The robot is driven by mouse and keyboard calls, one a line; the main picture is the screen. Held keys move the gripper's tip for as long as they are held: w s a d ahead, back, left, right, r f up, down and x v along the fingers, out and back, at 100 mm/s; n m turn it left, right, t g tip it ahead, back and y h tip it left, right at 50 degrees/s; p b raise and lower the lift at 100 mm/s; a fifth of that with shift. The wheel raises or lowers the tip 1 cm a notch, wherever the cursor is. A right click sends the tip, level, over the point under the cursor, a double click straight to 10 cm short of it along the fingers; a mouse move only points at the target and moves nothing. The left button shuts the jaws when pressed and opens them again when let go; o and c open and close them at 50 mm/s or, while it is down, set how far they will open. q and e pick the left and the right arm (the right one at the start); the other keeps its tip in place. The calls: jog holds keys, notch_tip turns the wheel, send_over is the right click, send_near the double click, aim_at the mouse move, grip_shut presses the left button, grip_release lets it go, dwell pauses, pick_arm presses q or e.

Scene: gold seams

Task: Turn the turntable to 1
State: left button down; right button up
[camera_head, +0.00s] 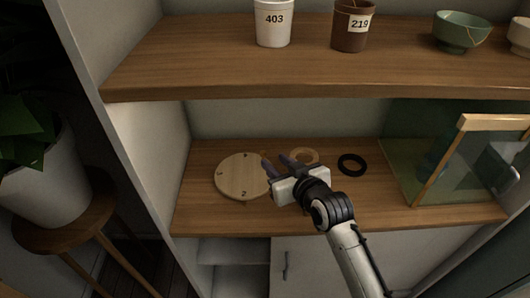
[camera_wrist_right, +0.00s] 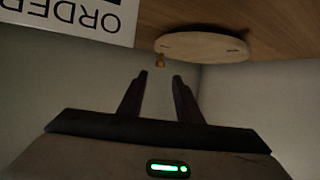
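The turntable (camera_head: 240,176) is a round pale wooden disc on the lower shelf. A "2" is legible near its front edge; the other marks on it are too small to read surely. My right gripper (camera_head: 277,163) is at the disc's right edge, its two dark fingers apart with nothing seen between them. In the right wrist view, the turntable (camera_wrist_right: 202,47) shows beyond the open fingertips (camera_wrist_right: 161,75), with a small brass-coloured piece (camera_wrist_right: 160,61) at its rim, apart from the fingers. My left gripper is not in view.
A wood-framed glass panel (camera_head: 463,165) stands at the right. Cups (camera_head: 273,28) and bowls (camera_head: 460,33) stand on the upper shelf. An "ORDER" card (camera_wrist_right: 70,18) shows in the wrist view.

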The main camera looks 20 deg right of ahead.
aim_at(264, 153)
jog(key=x, duration=0.7)
jog(key=shift+f+b, duration=0.1)
jog(key=shift+b, duration=0.25)
grip_shut()
